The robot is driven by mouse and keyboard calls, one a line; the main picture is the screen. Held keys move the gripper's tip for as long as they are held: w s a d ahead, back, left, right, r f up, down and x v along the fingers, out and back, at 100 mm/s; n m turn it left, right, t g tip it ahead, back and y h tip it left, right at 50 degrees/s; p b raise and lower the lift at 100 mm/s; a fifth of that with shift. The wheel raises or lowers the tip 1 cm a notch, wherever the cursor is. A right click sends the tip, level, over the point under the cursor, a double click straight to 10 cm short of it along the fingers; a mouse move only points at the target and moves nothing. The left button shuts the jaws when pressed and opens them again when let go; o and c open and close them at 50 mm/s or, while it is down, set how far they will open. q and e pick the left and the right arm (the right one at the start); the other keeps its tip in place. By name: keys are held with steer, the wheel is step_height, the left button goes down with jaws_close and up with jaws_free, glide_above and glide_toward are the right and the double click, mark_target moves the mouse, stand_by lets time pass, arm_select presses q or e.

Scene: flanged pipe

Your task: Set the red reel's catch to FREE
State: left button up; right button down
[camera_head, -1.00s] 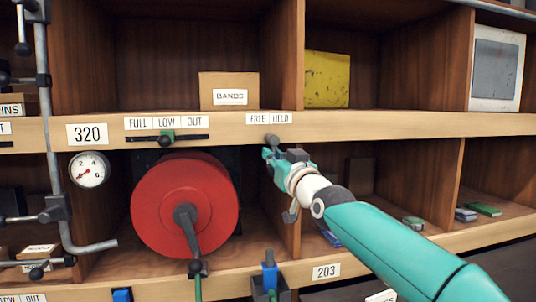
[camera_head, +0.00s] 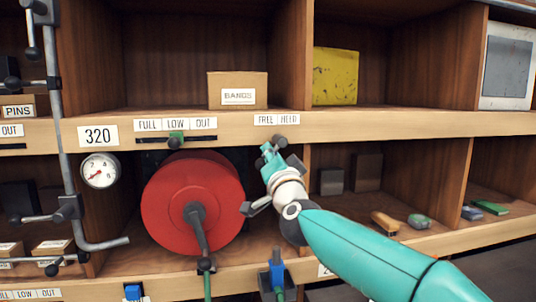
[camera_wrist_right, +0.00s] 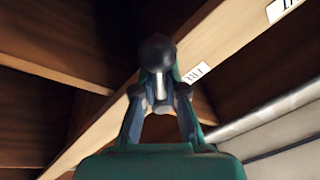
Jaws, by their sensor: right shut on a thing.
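The red reel (camera_head: 193,203) sits in the lower bay with a dark crank at its front. Right of it, under the FREE and HELD labels (camera_head: 277,119) on the shelf edge, is the catch's dark ball knob (camera_head: 279,141). The knob stands about below the boundary between the two labels. My right gripper (camera_head: 270,154) reaches up to it from below. In the right wrist view its fingers (camera_wrist_right: 161,102) are shut on the catch's pale stem, below the black ball (camera_wrist_right: 157,52). The catch's slot is mostly hidden. My left gripper is not in view.
A FULL/LOW/OUT slider (camera_head: 176,138) and a dial gauge (camera_head: 100,170) are near the reel. A grey pipe (camera_head: 62,150) runs down the left. A blue-topped fitting (camera_head: 277,268) stands on the lower edge. A BANDS box (camera_head: 238,90) stands above.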

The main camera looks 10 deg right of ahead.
steer(key=shift+m, duration=0.3)
steer(key=c, duration=1.2)
jaws_free()
steer(key=v, duration=1.2)
steer(key=shift+a, duration=0.1)
